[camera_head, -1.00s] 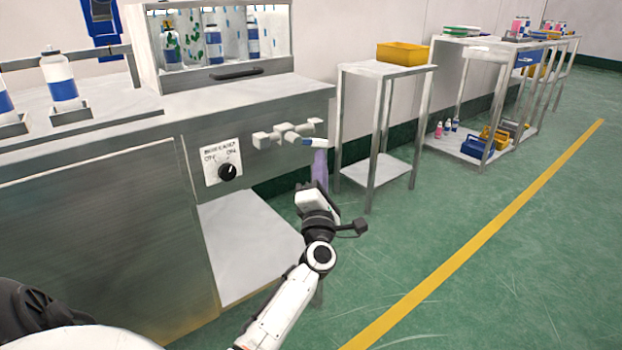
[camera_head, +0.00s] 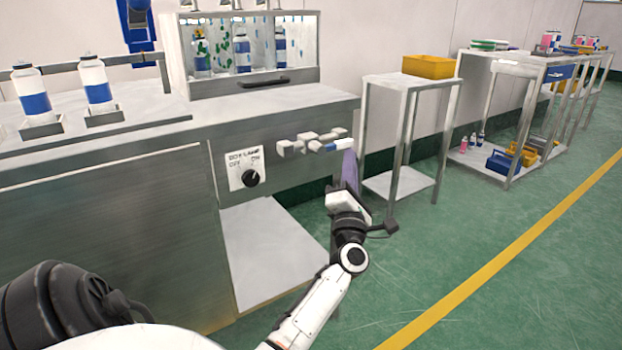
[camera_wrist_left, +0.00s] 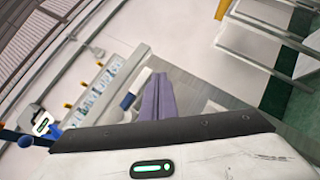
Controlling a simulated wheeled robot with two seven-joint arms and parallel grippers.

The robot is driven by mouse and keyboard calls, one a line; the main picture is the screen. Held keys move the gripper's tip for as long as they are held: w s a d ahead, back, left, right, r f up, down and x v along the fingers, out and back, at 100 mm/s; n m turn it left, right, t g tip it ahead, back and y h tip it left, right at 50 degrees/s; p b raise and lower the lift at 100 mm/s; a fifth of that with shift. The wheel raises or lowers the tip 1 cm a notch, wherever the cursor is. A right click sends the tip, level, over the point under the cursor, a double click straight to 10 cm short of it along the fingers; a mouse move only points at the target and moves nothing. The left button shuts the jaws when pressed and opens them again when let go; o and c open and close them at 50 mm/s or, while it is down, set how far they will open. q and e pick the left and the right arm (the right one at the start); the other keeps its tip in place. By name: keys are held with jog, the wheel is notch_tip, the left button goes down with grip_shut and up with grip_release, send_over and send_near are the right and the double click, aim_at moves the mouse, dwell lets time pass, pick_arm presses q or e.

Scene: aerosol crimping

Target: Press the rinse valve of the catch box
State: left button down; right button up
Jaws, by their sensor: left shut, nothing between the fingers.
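The catch box (camera_head: 254,88) stands on the steel bench, with a clear front, bottles inside and a dark handle. The rinse valve (camera_head: 312,142) is a row of white fittings on the bench's front panel, with a blue band near its right end. My left gripper (camera_head: 349,165) has purple fingers, shut and empty, pointing up just below and beside the valve's right end. In the left wrist view the shut fingers (camera_wrist_left: 157,97) stand beside a white and blue piece (camera_wrist_left: 128,100), likely the valve lever. I cannot tell whether they touch. My right gripper is not in view.
A lamp switch (camera_head: 249,172) with a black knob is left of the valve. Several white and blue bottles stand on the bench at left. Green floor is free at the lower right.

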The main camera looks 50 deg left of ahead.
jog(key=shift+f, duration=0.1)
pick_arm(q)
jog(key=p+v, duration=0.1)
jog(key=v, duration=0.9)
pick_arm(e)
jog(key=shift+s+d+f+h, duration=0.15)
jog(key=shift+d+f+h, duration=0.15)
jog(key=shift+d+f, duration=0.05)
pick_arm(q)
jog(key=shift+s+d+f, duration=0.1)
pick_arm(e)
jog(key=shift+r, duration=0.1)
